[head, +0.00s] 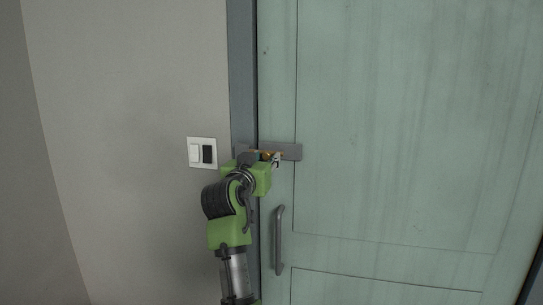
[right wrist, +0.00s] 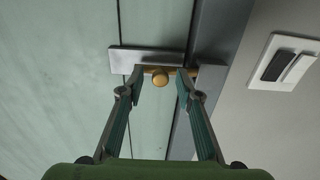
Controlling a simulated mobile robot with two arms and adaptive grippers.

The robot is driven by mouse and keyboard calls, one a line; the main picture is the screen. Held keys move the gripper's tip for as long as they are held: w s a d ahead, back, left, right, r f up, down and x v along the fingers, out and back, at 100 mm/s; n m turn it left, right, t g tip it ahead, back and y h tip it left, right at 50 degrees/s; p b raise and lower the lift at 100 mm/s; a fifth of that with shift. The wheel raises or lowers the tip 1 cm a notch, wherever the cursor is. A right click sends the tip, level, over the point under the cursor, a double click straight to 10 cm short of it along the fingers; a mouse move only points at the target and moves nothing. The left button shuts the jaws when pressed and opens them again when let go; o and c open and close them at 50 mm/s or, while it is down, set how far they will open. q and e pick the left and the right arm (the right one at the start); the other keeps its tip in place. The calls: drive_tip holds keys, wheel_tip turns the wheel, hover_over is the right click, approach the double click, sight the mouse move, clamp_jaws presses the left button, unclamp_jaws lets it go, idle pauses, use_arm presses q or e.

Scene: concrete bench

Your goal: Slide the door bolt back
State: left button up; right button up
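The door bolt is a thin brass rod with a round knob (right wrist: 160,77) on a grey metal plate (right wrist: 146,61) at the door's edge. In the right wrist view the rod reaches across the door gap toward a grey keeper (right wrist: 209,77) on the frame. My right gripper (right wrist: 159,76) is open, with one finger on each side of the knob and a visible gap to each. In the head view the right gripper (head: 271,158) is at the bolt plate (head: 291,151) and hides most of the bolt. My left gripper is not in view.
The pale green door (head: 400,120) is closed in a dark grey frame (head: 242,70). A vertical grey handle (head: 279,240) is below the bolt. A light switch (head: 202,153) is on the wall left of the frame. The door face right of the bolt is clear.

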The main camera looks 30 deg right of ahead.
sight(285, 154)
drive_tip(key=shift+w+d, duration=0.15)
drive_tip(key=shift+s+a+r, duration=0.2)
drive_tip(key=shift+a, duration=0.05)
drive_tip(key=shift+s+a+r, duration=0.1)
drive_tip(key=shift+s+a, duration=0.05)
drive_tip(key=shift+a, duration=0.05)
drive_tip(key=shift+c, duration=1.1)
clamp_jaws()
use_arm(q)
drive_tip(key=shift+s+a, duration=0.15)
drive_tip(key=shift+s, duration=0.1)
use_arm(e)
drive_tip(key=s+d, duration=0.3)
drive_tip(key=shift+s, duration=0.25)
